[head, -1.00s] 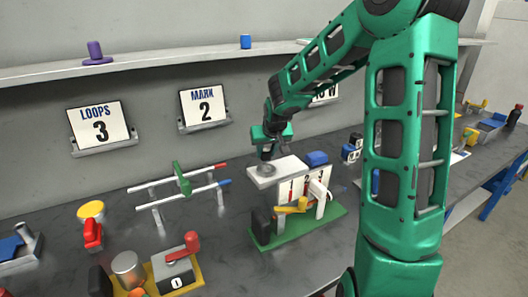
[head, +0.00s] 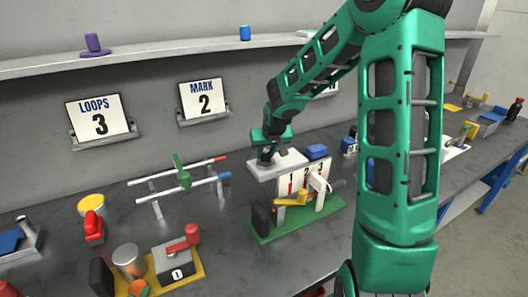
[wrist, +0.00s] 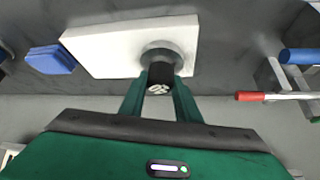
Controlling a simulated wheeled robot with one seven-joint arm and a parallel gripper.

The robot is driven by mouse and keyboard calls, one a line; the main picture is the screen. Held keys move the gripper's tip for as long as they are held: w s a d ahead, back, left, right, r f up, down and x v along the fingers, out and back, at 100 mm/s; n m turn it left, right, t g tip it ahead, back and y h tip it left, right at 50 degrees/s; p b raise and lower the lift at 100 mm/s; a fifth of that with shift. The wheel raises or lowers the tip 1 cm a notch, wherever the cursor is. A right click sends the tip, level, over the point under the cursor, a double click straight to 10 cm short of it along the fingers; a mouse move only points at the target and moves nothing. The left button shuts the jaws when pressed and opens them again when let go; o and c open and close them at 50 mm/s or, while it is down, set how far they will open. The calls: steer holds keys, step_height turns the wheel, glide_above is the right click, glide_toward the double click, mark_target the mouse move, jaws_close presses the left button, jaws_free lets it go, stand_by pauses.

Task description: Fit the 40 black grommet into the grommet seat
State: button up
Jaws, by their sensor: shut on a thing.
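My gripper (wrist: 160,88) is shut on the black grommet (wrist: 160,73), a small dark piece between the fingertips. A pale mark shows between the fingers at its near end. The grommet seat is a grey round ring (wrist: 168,47) on a white block (wrist: 105,48). In the wrist view the grommet overlaps the near edge of the ring; I cannot tell whether it is inside or just above it. In the head view my gripper (head: 267,160) is low over the left part of the white block (head: 288,172) and hides the ring.
A blue block (head: 317,152) lies just right of the white block. A green-based stand (head: 290,229) with numbered panels is in front. Rails with red and blue ends (head: 190,192) stand to the left. A crank box (head: 178,268) reads 1.

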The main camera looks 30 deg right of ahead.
steer(key=shift+f, duration=0.55)
steer(key=shift+s+f, duration=0.25)
steer(key=shift+f, duration=0.1)
steer(key=shift+s+a+f, duration=0.1)
steer(key=shift+s+f, duration=0.05)
steer(key=o, duration=0.9)
steer(key=shift+o, duration=0.5)
steer(key=shift+s+a+r, duration=0.1)
steer(key=shift+r, duration=0.55)
steer(key=v, duration=1)
steer(key=shift+w+r, duration=0.15)
steer(key=shift+w, duration=0.1)
